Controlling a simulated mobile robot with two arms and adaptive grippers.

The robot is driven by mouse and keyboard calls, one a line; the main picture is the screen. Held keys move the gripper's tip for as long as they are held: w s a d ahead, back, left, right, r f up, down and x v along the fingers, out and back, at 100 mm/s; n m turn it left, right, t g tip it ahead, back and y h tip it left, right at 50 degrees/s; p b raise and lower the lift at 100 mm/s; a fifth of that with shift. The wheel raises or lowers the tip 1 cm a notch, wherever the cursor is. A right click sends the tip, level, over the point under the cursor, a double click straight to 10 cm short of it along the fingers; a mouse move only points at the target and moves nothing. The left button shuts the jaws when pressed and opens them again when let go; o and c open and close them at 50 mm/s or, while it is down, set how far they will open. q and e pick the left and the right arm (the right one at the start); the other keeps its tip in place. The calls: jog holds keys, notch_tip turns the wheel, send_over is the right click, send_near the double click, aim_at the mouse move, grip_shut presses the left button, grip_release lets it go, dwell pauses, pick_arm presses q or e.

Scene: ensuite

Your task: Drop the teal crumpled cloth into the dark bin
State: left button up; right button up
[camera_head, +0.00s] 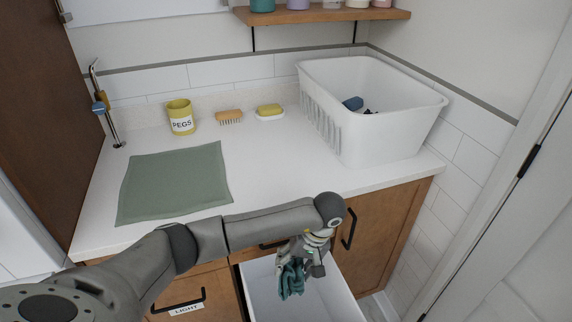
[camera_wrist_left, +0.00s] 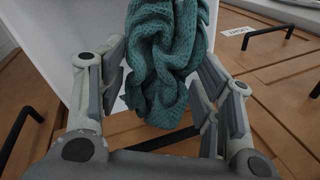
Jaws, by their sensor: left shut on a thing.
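The teal crumpled cloth (camera_head: 291,280) hangs from my left gripper (camera_head: 303,258), which is shut on it. In the left wrist view the cloth (camera_wrist_left: 165,60) bunches between and beyond the two fingers. In the head view the cloth appears over the white interior of an open pull-out bin (camera_head: 335,296) at the counter's front. Any label on this bin is hidden, so I cannot tell whether it is the dark one. A closed front to its left carries a LIGHT label (camera_head: 187,308). My right gripper is not in view.
On the counter (camera_head: 265,165) stand a white basket (camera_head: 385,135) with dark items inside, a yellow PEGS pot (camera_head: 181,117), a brush (camera_head: 229,117), a sponge on a dish (camera_head: 269,111) and a green mat (camera_head: 174,182). A door handle (camera_head: 349,229) sits right of the bin.

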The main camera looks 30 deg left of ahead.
pick_arm(q)
jog(key=shift+f+b, duration=1.8)
jog(key=shift+f, duration=1)
jog(key=o, duration=1.1)
jog(key=v, duration=1)
jog(key=shift+w+r, duration=0.15)
jog(key=shift+v, duration=0.85)
